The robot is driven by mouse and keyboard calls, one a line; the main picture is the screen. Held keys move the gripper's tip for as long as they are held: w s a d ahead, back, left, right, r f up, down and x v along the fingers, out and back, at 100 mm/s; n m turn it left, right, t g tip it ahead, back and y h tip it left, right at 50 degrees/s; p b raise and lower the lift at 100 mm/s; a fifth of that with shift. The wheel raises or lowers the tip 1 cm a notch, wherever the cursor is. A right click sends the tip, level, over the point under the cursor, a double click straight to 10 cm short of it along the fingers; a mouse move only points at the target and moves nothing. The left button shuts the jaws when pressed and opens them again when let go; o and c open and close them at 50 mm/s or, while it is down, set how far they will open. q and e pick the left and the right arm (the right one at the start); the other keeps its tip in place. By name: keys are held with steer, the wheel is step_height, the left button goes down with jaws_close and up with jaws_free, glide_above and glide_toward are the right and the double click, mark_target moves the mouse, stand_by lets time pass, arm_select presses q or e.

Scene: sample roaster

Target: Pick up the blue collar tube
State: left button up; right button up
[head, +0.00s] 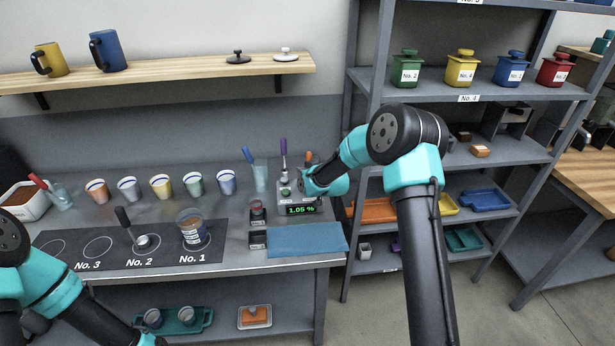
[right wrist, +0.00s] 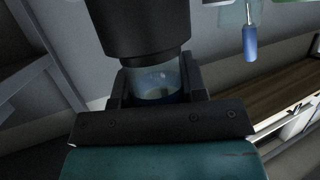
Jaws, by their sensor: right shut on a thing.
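My right gripper (right wrist: 158,78) is shut on a clear tube (right wrist: 158,92) with a blue band low on it, seen between the two dark fingers in the right wrist view. It looks like the blue collar tube. A wide black cylinder (right wrist: 140,28) sits right against the tube's upper end in that view; I cannot tell whether it is part of the tube. In the head view my right wrist (head: 322,182) is over the back right of the counter, beside the meter reading 1.05 %, and hides the held tube. My left arm is low at the left, its fingers out of view.
The meter (head: 301,210) stands close to my right wrist. A clear glass (head: 261,178) with a blue-handled tool stands left of it. Several coloured cups line the counter. A blue mat (head: 306,240) lies clear in front. A shelf rack (head: 360,100) stands at the right.

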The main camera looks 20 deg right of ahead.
steer(key=shift+r, duration=0.2)
steer(key=shift+r, duration=1.55)
steer(key=s+a, duration=0.3)
steer(key=s, duration=0.4)
steer(key=s+a+r, duration=0.1)
steer(key=s+a, duration=0.1)
steer(key=s, duration=0.6)
steer(key=shift+a+r, duration=0.25)
steer(key=shift+a, duration=0.15)
steer(key=shift+a, duration=0.15)
